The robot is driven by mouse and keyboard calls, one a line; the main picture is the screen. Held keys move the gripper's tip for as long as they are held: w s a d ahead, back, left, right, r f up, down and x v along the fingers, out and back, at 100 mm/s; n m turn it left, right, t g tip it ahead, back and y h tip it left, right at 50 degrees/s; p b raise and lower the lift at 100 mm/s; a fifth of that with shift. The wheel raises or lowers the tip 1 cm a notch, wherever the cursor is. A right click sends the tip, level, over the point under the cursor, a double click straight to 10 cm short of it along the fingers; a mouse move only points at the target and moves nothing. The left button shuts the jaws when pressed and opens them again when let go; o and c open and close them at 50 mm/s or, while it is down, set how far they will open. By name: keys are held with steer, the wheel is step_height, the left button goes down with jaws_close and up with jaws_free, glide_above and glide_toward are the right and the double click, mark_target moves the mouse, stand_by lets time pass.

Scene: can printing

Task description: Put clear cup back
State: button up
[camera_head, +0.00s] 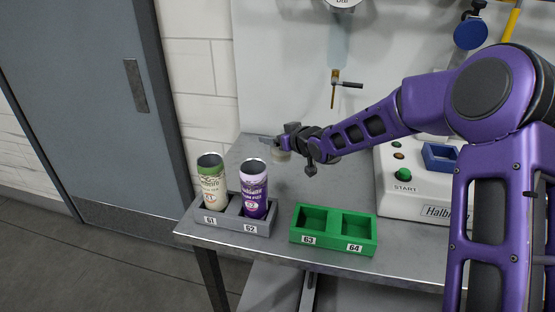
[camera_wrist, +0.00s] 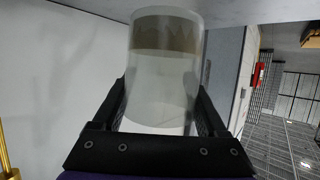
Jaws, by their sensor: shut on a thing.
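A clear cup (camera_wrist: 165,75) stands out between the fingers of my gripper (camera_wrist: 162,108) in the wrist view, with a tan band showing near its far end. My gripper is shut on the cup, one finger on each side. In the head view my gripper (camera_head: 277,146) is above the back of the steel table, behind the purple can; the cup is hard to make out there. A green tray (camera_head: 334,238) marked 63 and 64 sits at the table's front. Both its compartments are empty.
A grey tray (camera_head: 233,228) marked 61 and 62 holds a green-and-white can (camera_head: 213,184) and a purple can (camera_head: 254,192). The white machine (camera_head: 410,205) with a START button stands at the right. A tap (camera_head: 340,85) hangs on the back panel.

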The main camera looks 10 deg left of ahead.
mark_target(288, 154)
steer(key=shift+f+b, duration=0.3)
steer(key=shift+f, duration=2.25)
steer(key=shift+f, duration=0.15)
steer(key=shift+f, duration=0.15)
steer(key=o, duration=1.4)
steer(key=shift+d+r, duration=0.15)
steer(key=shift+r, duration=0.25)
steer(key=p+v, duration=0.1)
steer(key=v, duration=1)
steer(key=shift+s+d, duration=0.25)
steer(key=shift+s, duration=0.1)
